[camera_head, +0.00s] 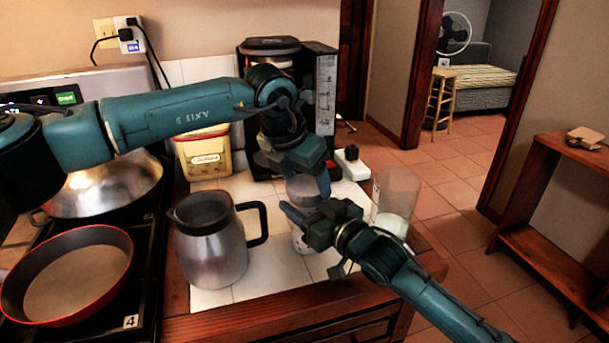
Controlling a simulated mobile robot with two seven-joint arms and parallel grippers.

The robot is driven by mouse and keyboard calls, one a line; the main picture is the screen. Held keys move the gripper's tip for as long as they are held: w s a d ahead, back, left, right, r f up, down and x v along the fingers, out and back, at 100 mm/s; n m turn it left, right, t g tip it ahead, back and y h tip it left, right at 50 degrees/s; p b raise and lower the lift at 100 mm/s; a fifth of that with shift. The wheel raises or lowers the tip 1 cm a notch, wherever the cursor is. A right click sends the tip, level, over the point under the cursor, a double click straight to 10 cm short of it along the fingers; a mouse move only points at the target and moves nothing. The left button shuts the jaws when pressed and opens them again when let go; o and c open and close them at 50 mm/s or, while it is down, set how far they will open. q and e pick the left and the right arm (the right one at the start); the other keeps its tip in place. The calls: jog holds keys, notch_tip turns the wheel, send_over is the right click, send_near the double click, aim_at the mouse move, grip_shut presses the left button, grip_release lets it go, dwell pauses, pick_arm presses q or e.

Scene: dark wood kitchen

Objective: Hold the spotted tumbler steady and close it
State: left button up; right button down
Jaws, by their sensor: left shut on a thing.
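The spotted tumbler (300,243) stands upright on the white tiled counter, mostly hidden behind my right gripper. Its pale, speckled lower part shows below that gripper and a grey upper part (302,188) above it. I cannot tell whether the grey part is a separate lid. My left gripper (312,183) reaches down from above and is shut at the grey upper part, with one blue finger showing on its right side. My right gripper (297,217) comes in from the lower right, with a blue finger across the tumbler's middle. Whether it is closed or touching is hidden.
A steel jug (212,250) with a black handle stands close on the left. A clear container (396,190) is behind my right arm. A coffee machine (322,100) and yellow canister (205,155) stand behind. A red-rimmed pan (65,275) is on the stove.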

pick_arm(q)
jog(key=m, duration=0.2)
jog(key=m+g+h, duration=0.1)
jog(key=m, duration=0.1)
jog(key=shift+w+a+m+g, duration=0.1)
jog(key=shift+w+m+g, duration=0.05)
jog(key=shift+m+g, duration=0.15)
jog(key=m+g, duration=0.1)
jog(key=m, duration=0.2)
jog(key=shift+w+h, duration=0.15)
jog(key=shift+h, duration=0.25)
jog(key=m+g, duration=0.2)
jog(key=m, duration=0.3)
jog(key=shift+w, duration=0.2)
jog(key=m+g, duration=0.1)
jog(key=m, duration=0.2)
jog(key=shift+m+y, duration=0.3)
jog(key=o, duration=1)
jog(key=shift+c, duration=0.2)
jog(key=shift+r, duration=2.25)
